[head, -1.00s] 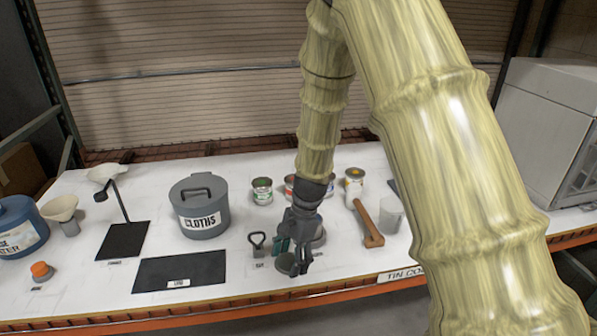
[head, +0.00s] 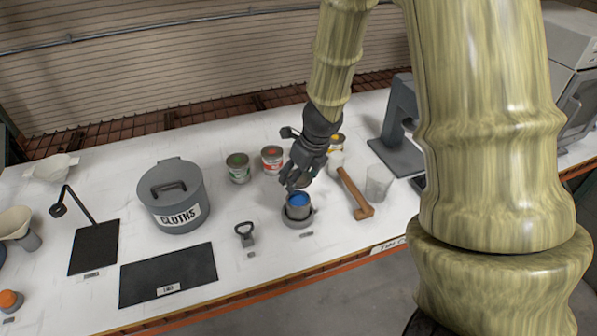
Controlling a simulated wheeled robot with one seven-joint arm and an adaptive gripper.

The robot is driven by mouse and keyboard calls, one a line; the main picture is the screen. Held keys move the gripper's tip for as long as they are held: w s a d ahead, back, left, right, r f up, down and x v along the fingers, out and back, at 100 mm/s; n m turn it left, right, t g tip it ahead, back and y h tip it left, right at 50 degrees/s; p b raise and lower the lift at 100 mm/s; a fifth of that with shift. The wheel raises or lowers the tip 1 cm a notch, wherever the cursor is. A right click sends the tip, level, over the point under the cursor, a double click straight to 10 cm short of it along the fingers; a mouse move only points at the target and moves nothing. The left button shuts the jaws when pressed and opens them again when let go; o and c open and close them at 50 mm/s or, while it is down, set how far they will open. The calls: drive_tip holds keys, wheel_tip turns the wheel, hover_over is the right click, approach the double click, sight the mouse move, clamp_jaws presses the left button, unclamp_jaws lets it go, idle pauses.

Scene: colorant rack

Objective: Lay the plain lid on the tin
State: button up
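The tin (head: 298,212) is a small grey cylinder with a blue top or blue contents, standing upright on a round grey base (head: 297,224) near the middle front of the table. My gripper (head: 290,183) points down just above and behind the tin's rim, slightly to its left. Its dark fingers are small and overlap, so I cannot tell whether they are open or shut. I cannot make out a separate plain lid. The black mat (head: 135,285) at the front left, with a small label, is bare.
A grey CLOTHS bin (head: 173,205) stands left. Green (head: 238,169) and red (head: 271,161) tins stand behind. A clear cup (head: 378,184) is farther right.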

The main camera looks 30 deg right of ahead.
idle(0.3)
drive_tip(key=shift+f+b, duration=2.45)
drive_tip(key=shift+f, duration=0.45)
drive_tip(key=shift+f+b, duration=0.65)
drive_tip(key=shift+f, duration=0.1)
drive_tip(key=shift+r, duration=0.1)
drive_tip(key=o, duration=0.8)
drive_tip(key=shift+r, duration=0.15)
drive_tip(key=shift+v, duration=5.85)
